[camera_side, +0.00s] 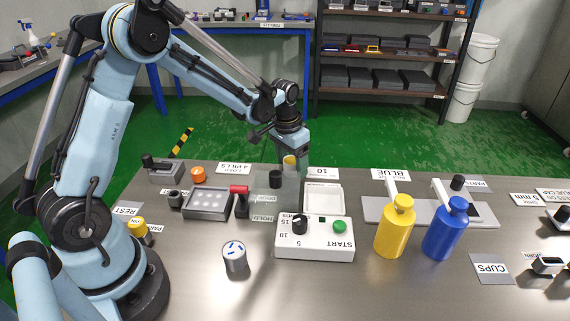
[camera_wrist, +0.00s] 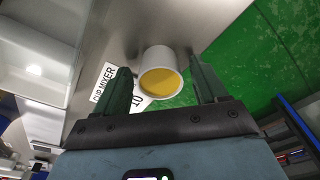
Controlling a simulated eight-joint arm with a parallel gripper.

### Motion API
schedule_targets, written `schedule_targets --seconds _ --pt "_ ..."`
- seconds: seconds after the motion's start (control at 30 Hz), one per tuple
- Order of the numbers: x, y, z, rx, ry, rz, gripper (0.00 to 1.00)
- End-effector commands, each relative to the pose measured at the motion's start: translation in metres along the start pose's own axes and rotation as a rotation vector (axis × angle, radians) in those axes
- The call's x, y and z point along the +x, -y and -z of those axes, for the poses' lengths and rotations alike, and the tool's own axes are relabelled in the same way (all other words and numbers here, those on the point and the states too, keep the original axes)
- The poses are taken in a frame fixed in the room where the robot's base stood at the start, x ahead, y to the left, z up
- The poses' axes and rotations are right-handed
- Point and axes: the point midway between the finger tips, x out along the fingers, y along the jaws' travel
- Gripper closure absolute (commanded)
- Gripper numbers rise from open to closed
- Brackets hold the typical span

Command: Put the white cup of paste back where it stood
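The white cup (camera_wrist: 160,60) is filled with yellow paste and appears in the wrist view between my two fingers, its mouth towards the camera. Bare gaps show between it and each finger. In the side view the cup (camera_side: 289,161) is small, under my gripper (camera_side: 291,148) near the back edge of the bench, partly hidden. My gripper (camera_wrist: 160,70) is open. I cannot tell how far the fingertips are above or around the cup. A "CUP MIXER" label (camera_wrist: 104,84) lies beside it, with a "10" label (camera_side: 320,172) nearby.
An open white tray (camera_side: 323,187) and a white control box (camera_side: 314,244) stand in front of the cup. A grey clear-sided block (camera_side: 262,207) stands just left. Yellow (camera_side: 394,232) and blue (camera_side: 442,236) bottles stand right.

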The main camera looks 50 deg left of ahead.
Motion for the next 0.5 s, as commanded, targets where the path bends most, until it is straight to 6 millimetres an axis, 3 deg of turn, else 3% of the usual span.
schedule_targets --seconds 0.27,0.5 --pt "-0.003 0.0 0.0 0.0 0.0 0.0 0.28" --pt "-0.033 0.0 0.0 0.0 0.0 0.0 0.28"
